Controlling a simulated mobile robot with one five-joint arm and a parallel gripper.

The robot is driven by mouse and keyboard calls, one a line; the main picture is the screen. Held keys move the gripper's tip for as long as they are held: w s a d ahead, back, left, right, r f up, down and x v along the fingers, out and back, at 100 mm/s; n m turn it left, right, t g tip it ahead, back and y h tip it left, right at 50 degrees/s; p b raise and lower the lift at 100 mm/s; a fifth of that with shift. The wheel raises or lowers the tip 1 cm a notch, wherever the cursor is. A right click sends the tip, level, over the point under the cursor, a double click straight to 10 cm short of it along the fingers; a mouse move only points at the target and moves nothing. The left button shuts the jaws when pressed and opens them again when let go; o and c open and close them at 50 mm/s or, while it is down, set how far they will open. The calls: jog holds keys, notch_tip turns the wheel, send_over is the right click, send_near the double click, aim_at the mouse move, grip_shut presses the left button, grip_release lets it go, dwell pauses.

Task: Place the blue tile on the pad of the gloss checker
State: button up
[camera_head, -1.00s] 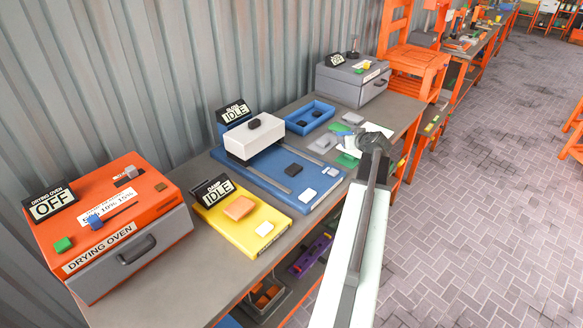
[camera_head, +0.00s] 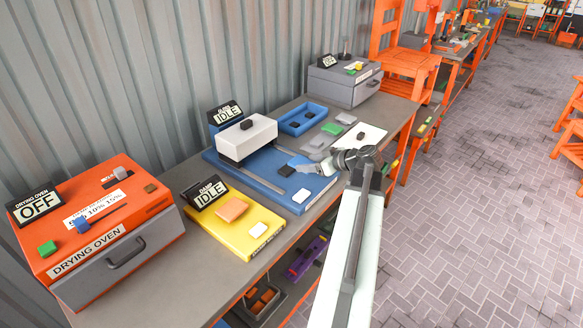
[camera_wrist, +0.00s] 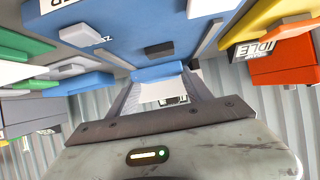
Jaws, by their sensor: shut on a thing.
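My gripper (camera_head: 298,161) reaches left over the right part of the blue gloss checker (camera_head: 238,171). In the wrist view, my gripper (camera_wrist: 158,82) is shut on the blue tile (camera_wrist: 158,73), which shows between the fingertips. In the head view I cannot clearly make out the tile. The checker has a small dark pad (camera_head: 286,170), just below my gripper in the head picture. The pad also shows in the wrist view (camera_wrist: 158,49), just beyond the tile and apart from it in the picture. The checker's white head (camera_head: 247,138) stands to the left, and its sign reads IDLE.
A white block (camera_head: 301,196) sits at the checker's front edge. The yellow damp unit (camera_head: 232,232) and orange drying oven (camera_head: 100,225) stand to the left. A blue tray (camera_head: 303,119), grey and green tiles and a white sheet (camera_head: 358,138) lie behind and right.

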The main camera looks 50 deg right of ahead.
aim_at(293, 159)
jog(key=w, duration=0.4)
jog(key=w+a, duration=0.1)
jog(key=w, duration=0.1)
jog(key=shift+w+f, duration=0.3)
jog(key=shift+f, duration=0.05)
jog(key=f+b, duration=0.2)
jog(key=b, duration=0.1)
jog(key=f+b, duration=0.1)
jog(key=f, duration=0.1)
jog(key=shift+w, duration=0.25)
jog(key=shift+a+r, duration=0.1)
jog(key=shift+r, duration=0.15)
jog(key=shift+f, duration=0.2)
jog(key=o, duration=1.4)
jog(key=shift+r, duration=0.15)
